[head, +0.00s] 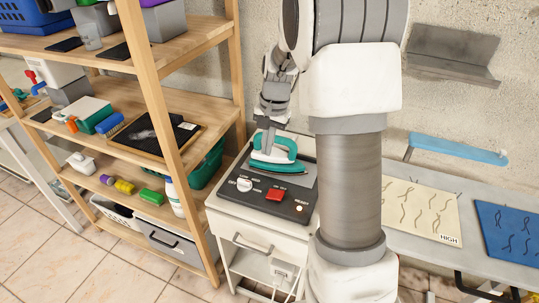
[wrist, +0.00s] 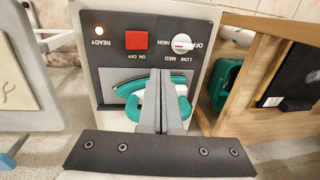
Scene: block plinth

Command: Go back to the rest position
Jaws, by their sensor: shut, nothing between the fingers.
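My gripper (head: 267,133) is shut and empty, just above and beside the handle of a teal-and-white iron (head: 280,166). The iron rests on the dark control panel (head: 233,204) on top of a white cabinet. In the wrist view my shut fingers (wrist: 161,76) stand in front of the iron (wrist: 133,86) and hide its middle. Whether they touch the handle I cannot tell. The panel carries a red on/off switch (wrist: 136,40), a white dial (wrist: 182,44) and a glowing ready light (wrist: 99,31).
A wooden shelf rack (head: 163,100) with bottles, boxes and tools stands close on the left. On the right, a grey bench (head: 405,255) holds a cream board (head: 420,207) marked HIGH and a blue board (head: 512,231). A wall ledge (head: 450,65) is above.

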